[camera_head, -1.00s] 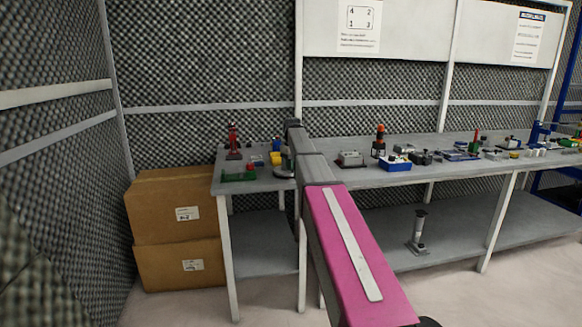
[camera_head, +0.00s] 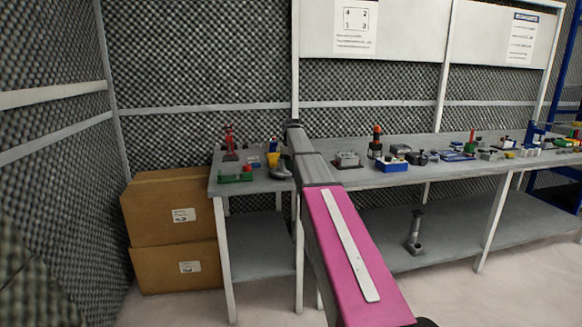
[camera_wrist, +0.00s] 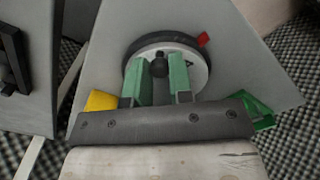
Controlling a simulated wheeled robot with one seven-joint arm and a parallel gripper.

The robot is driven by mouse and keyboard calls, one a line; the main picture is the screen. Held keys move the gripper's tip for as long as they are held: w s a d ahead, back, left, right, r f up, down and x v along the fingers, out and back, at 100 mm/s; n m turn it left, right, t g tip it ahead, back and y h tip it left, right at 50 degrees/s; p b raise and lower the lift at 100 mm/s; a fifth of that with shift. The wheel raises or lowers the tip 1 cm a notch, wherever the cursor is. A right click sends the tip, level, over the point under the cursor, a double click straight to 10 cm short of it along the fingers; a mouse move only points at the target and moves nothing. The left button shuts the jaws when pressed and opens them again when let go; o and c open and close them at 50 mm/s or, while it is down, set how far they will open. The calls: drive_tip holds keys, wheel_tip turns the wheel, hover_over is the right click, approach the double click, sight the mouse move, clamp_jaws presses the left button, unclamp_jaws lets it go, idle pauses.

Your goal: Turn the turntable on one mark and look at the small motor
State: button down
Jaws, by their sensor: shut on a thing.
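The turntable (camera_wrist: 202,68) shows in the wrist view as a pale round disc with a dark rim and a red mark (camera_wrist: 203,39) at its upper right edge. My gripper (camera_wrist: 161,78) has green fingers over the disc and is shut on a dark upright knob (camera_wrist: 160,64) near the disc's middle. In the head view the turntable (camera_head: 281,172) is a small grey round thing on the left bench, partly behind my arm. I cannot pick out the small motor with certainty in either view.
On the left bench (camera_head: 254,183) stand a green tray (camera_head: 235,177), a red upright thing (camera_head: 230,150) and a yellow block (camera_head: 273,159). The right bench holds a blue bin (camera_head: 392,165) and several parts. Cardboard boxes (camera_head: 165,212) stand left; foam walls close off the left and back.

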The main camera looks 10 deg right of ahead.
drive_tip(key=shift+w, duration=0.1)
idle(0.3)
drive_tip(key=c, duration=1)
unclamp_jaws()
drive_tip(key=shift+r, duration=0.1)
wheel_tip(320, 180, up, 11)
drive_tip(key=shift+f, duration=0.2)
